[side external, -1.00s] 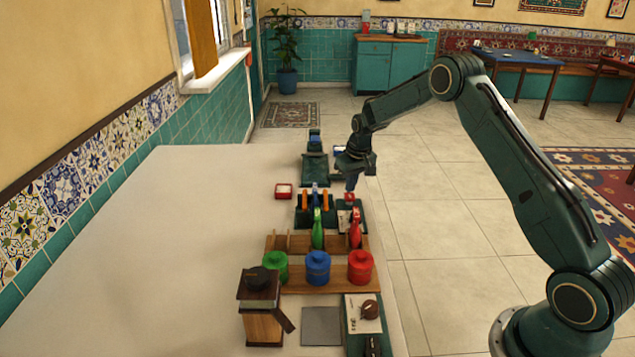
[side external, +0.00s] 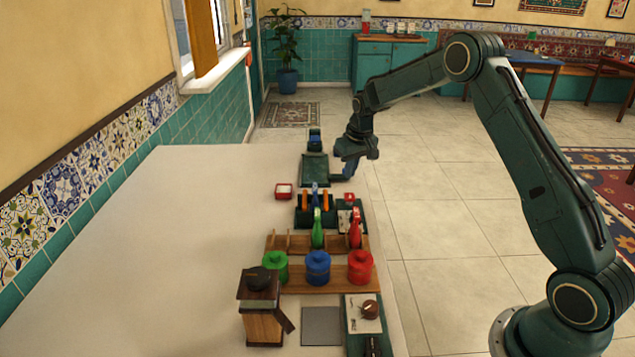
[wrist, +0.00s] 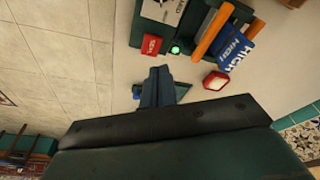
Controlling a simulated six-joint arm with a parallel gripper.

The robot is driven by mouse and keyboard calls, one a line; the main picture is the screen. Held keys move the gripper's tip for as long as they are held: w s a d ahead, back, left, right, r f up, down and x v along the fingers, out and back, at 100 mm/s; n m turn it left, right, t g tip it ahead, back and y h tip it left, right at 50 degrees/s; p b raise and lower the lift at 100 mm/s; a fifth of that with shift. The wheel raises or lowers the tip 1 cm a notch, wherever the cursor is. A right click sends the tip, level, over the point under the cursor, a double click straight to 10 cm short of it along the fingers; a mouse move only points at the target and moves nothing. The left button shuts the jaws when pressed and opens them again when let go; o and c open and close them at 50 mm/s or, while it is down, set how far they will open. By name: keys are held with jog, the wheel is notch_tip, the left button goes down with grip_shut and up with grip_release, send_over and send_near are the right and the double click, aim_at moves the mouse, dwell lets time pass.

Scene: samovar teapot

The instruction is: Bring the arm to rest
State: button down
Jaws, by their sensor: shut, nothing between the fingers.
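My gripper (side external: 348,174) hangs near the far right edge of the white table, beside a dark green tray (side external: 314,172). In the wrist view its two fingers (wrist: 157,72) are together, with nothing between them. It appears to be above the table top and to hold nothing. Its exact height cannot be told.
A rack with blue and orange pieces (side external: 316,205) and a small red box (side external: 283,191) stand nearer. Beyond them toward the camera are green and red bottles (side external: 317,235), lidded jars (side external: 318,267) and a wooden grinder (side external: 262,310). The table's left side (side external: 170,230) is bare.

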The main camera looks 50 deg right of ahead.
jog(key=s+a+r+n+t, duration=0.1)
jog(key=s+a+r, duration=0.5)
jog(key=s+r, duration=0.3)
jog(key=s+a+r+t, duration=0.1)
jog(key=s+a+r, duration=0.55)
jog(key=r, duration=0.45)
jog(key=s+a+n, duration=0.1)
jog(key=s+a, duration=0.2)
jog(key=s, duration=0.8)
jog(key=s+a+t, duration=0.1)
jog(key=s+a, duration=0.2)
jog(key=s, duration=0.9)
jog(key=shift+n+y, duration=0.3)
jog(key=shift+n, duration=0.1)
